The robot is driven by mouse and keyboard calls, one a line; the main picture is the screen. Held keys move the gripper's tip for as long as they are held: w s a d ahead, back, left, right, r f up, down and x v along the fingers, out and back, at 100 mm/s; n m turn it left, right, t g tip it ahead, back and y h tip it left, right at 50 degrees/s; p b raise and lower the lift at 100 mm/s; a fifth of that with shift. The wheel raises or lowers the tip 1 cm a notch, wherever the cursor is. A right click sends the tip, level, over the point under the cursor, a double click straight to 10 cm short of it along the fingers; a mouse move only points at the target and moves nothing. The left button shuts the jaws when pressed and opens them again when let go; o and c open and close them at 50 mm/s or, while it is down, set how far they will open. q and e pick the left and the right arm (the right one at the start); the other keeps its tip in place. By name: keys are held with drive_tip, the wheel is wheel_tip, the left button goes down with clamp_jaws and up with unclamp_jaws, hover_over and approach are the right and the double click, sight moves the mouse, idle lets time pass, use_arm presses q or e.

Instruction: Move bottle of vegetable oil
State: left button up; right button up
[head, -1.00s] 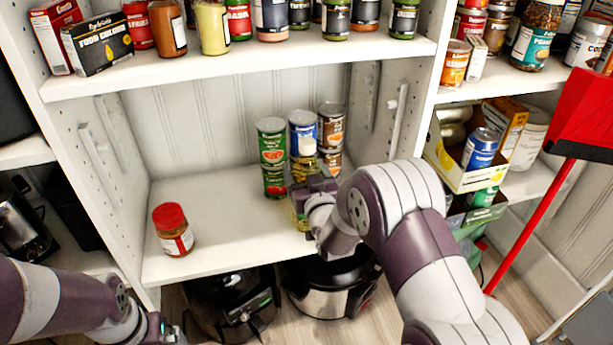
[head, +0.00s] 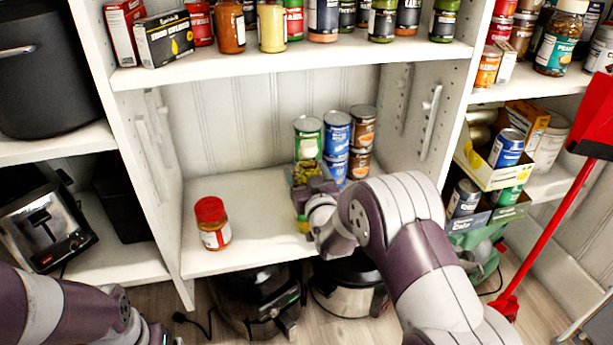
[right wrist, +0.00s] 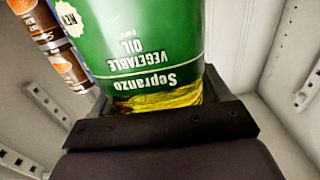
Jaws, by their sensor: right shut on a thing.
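The bottle of vegetable oil (right wrist: 145,45) has a green label and yellow oil. It fills the middle of the right wrist view, where its label reads upside down. My right gripper (right wrist: 155,125) is shut on it. In the head view the right gripper (head: 314,188) is at the middle shelf, in front of the stacked cans, and hides most of the bottle (head: 301,212). I cannot tell whether the bottle touches the shelf. My left gripper (head: 158,336) is barely in view at the bottom left edge, and its fingers cannot be made out.
A red-lidded jar (head: 212,225) stands on the middle shelf (head: 255,235) to the left, with bare shelf between it and the bottle. Stacked cans (head: 337,135) stand behind. Bottles and boxes line the upper shelf (head: 290,58). A red broom (head: 545,230) leans at right.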

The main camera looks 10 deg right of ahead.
drive_tip(key=o, duration=1.7)
drive_tip(key=shift+c, duration=0.2)
drive_tip(key=s+p, duration=0.4)
drive_tip(key=s, duration=0.8)
drive_tip(key=shift+s+d+p, duration=0.2)
drive_tip(key=shift+s+p, duration=0.15)
